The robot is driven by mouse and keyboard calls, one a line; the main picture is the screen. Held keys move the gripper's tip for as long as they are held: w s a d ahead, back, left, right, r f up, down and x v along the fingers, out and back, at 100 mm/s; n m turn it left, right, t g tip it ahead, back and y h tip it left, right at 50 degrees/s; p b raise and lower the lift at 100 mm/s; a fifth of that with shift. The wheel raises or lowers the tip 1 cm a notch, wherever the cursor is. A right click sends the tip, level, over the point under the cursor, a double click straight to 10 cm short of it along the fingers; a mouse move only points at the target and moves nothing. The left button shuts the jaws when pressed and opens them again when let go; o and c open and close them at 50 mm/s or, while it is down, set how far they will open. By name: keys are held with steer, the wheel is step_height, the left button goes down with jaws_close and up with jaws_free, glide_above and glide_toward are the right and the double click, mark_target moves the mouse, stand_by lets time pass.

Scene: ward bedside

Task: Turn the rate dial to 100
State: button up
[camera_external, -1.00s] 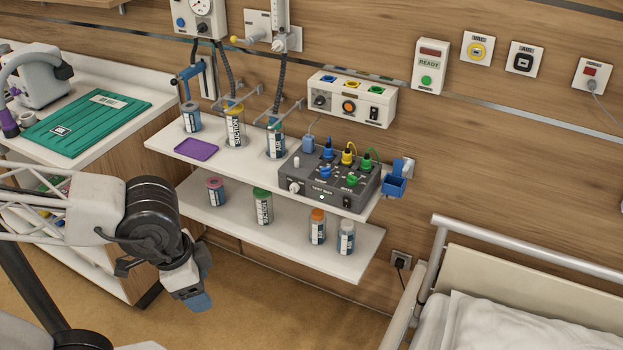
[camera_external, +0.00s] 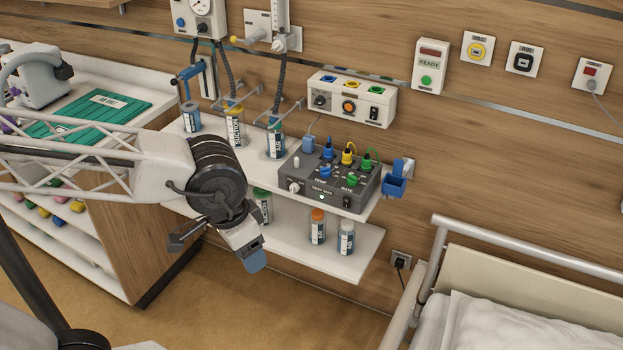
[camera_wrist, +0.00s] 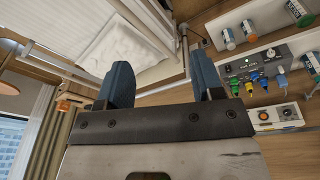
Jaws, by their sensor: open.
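The dark grey test box (camera_external: 308,196) stands on the upper shelf. The scale numbers and pointer setting are too small to read. My gripper (camera_external: 255,258) hangs in front of the shelves, left of and lower than the box, touching nothing. In the wrist view its two blue fingers (camera_wrist: 161,80) are apart with nothing between them. The box (camera_wrist: 277,54) shows upside down at the right there.
Blue, yellow and green plugs (camera_external: 347,154) rise from the box's back. Labelled jars (camera_external: 235,128) stand on the upper shelf, more jars (camera_external: 317,228) on the lower. A blue holder (camera_external: 394,187) is at the shelf's right end. The bed rail (camera_external: 500,238) is at right.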

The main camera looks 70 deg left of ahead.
steer(key=w+a+n, duration=0.5)
steer(key=w+a, duration=0.2)
steer(key=w, duration=0.5)
steer(key=n+g, duration=0.2)
steer(key=n, duration=1.2)
glide_above(352, 176)
steer(key=f, duration=1.4)
steer(key=shift+d+f, duration=0.25)
steer(key=shift+d, duration=0.05)
steer(key=shift+w+a+f, duration=0.1)
steer(key=shift+a+f, duration=0.15)
steer(key=shift+a, duration=0.15)
steer(key=shift+f, duration=0.1)
steer(key=shift+f, duration=3.8)
steer(key=c, duration=0.9)
